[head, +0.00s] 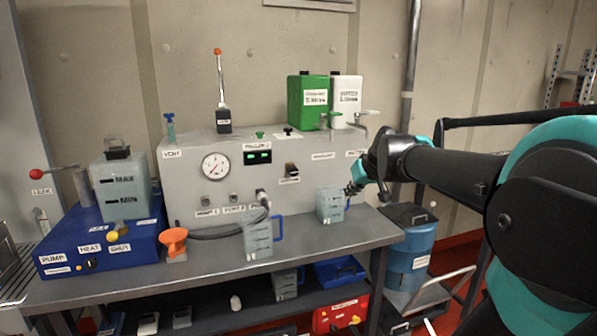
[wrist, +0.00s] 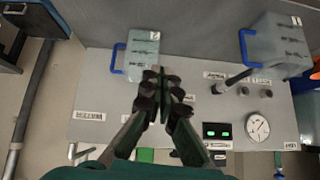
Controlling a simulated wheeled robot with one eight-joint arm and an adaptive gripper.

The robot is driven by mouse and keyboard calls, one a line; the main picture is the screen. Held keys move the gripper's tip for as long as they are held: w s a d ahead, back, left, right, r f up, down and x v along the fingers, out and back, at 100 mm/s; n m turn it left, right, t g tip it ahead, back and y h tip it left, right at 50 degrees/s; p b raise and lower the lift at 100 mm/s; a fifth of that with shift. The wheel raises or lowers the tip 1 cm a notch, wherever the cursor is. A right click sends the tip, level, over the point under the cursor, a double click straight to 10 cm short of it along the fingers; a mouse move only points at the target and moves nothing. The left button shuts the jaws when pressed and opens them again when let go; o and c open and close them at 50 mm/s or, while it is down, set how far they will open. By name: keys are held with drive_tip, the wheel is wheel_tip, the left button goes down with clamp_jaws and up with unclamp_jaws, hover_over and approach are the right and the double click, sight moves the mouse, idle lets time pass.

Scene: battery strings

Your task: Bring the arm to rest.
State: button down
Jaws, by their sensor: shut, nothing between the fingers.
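My gripper (head: 352,189) is at the front right of the grey machine, beside the right-hand clear jug (head: 330,206) with a blue handle. In the wrist view my gripper (wrist: 163,76) has its two fingers together with nothing between them. That jug (wrist: 142,50) shows just beyond the fingertips there; I cannot tell whether they touch it. My black and teal arm reaches in from the right of the head view.
The grey machine (head: 190,180) has a gauge (head: 215,167), a green display and taps. Another clear jug (head: 258,240) and an orange funnel (head: 173,241) stand on the bench (head: 330,248). A blue pump unit (head: 95,240) is left; a blue drum (head: 410,255) stands right.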

drive_tip(key=s+d+f+m+g+h, duration=0.2)
drive_tip(key=s+f+g, duration=0.1)
drive_tip(key=s+f, duration=1.9)
wheel_tip(320, 180, down, 5)
drive_tip(key=shift+s+d+r+m+g+h, duration=0.1)
drive_tip(key=shift+s+d+m+g+h, duration=0.2)
drive_tip(key=shift+s+d+h, duration=0.1)
